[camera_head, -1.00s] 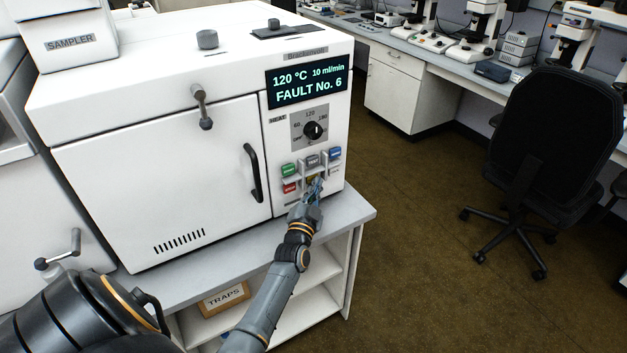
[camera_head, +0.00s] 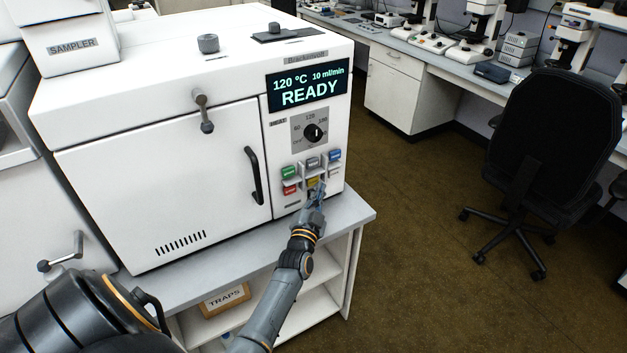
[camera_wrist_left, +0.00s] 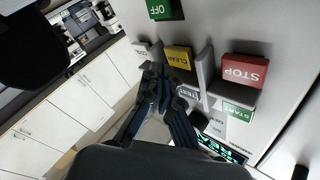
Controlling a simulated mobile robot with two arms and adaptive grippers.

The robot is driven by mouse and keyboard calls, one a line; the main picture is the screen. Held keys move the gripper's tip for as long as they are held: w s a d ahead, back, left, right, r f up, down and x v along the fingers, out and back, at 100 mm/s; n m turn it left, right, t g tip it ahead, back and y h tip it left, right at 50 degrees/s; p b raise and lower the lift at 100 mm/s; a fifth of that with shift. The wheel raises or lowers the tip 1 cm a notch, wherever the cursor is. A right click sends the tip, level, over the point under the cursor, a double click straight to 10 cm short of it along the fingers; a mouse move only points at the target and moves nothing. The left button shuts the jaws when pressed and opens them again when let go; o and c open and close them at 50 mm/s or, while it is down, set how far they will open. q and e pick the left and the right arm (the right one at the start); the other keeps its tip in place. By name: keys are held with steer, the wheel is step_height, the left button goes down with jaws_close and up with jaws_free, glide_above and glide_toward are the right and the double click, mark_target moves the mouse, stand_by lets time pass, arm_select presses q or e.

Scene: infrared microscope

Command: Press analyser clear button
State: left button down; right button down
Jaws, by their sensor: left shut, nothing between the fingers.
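The analyser (camera_head: 160,150) is a white cabinet with a dark display (camera_head: 308,84) reading "120 °C 10 ml/min READY". The yellow clear button (camera_head: 314,182) sits in the middle of the lower row of its button panel. In the left wrist view the yellow button (camera_wrist_left: 178,57) reads CLEAR. My left gripper (camera_head: 319,187) is shut and empty, with its tips just in front of the yellow button. In the left wrist view the fingertips (camera_wrist_left: 157,72) are beside the button's edge and leave its face visible. I cannot tell whether they touch it. My right gripper is out of view.
Beside it are a red STOP button (camera_wrist_left: 245,70), a green START button (camera_wrist_left: 238,112), a TEST button (camera_wrist_left: 188,93) and a white button (camera_wrist_left: 143,49), with raised dividers between some. A heat knob (camera_head: 313,132) is above. A black chair (camera_head: 551,125) stands right on open floor.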

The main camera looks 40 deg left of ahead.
arm_select(q)
steer(key=d, duration=0.1)
steer(key=s+d+p, duration=0.1)
steer(key=d, duration=0.1)
steer(key=s+d+p, duration=0.1)
steer(key=shift+d, duration=0.35)
stand_by(0.9)
